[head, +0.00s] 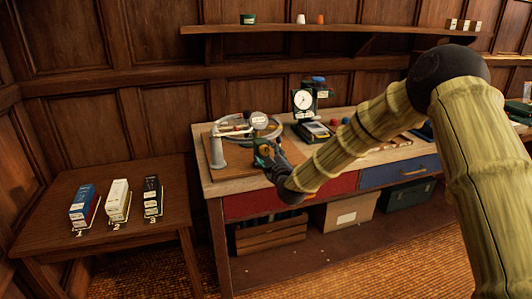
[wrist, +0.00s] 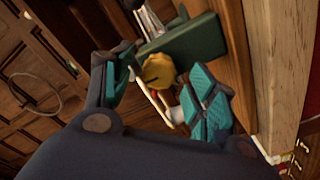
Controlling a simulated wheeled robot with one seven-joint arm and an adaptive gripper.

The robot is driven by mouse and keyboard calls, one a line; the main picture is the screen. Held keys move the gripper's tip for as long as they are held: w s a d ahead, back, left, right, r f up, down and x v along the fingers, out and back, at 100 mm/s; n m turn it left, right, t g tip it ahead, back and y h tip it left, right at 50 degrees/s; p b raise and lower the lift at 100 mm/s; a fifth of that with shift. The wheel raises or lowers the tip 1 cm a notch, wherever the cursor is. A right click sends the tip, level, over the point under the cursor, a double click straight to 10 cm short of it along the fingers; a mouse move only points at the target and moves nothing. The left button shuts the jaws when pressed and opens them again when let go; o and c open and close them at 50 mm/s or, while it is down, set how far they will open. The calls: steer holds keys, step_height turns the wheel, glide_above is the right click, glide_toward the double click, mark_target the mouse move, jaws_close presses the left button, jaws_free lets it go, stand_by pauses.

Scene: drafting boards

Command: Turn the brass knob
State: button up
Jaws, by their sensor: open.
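The brass knob (wrist: 158,70) is a small round yellow knob with a dark slot, seen in the wrist view in front of a dark green block (wrist: 185,42). My gripper (wrist: 163,88) is open, with one teal-padded finger on each side of the knob in that picture. I cannot tell whether either finger touches it. In the head view my gripper (head: 268,155) is at the front of a bench rig with a round gauge (head: 259,119), a clear hose and a grey cylinder (head: 216,151). There the gripper largely hides the knob.
The rig stands on the wooden bench (head: 215,186). A dial instrument (head: 304,100) stands to its right. A side table (head: 55,222) at left holds a blue box (head: 83,203), a white box (head: 117,199) and a black box (head: 152,196). A shelf (head: 290,28) runs above.

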steer(key=shift+x, duration=0.8)
steer(key=c, duration=1)
steer(key=shift+c, duration=0.2)
steer(key=shift+m, duration=0.3)
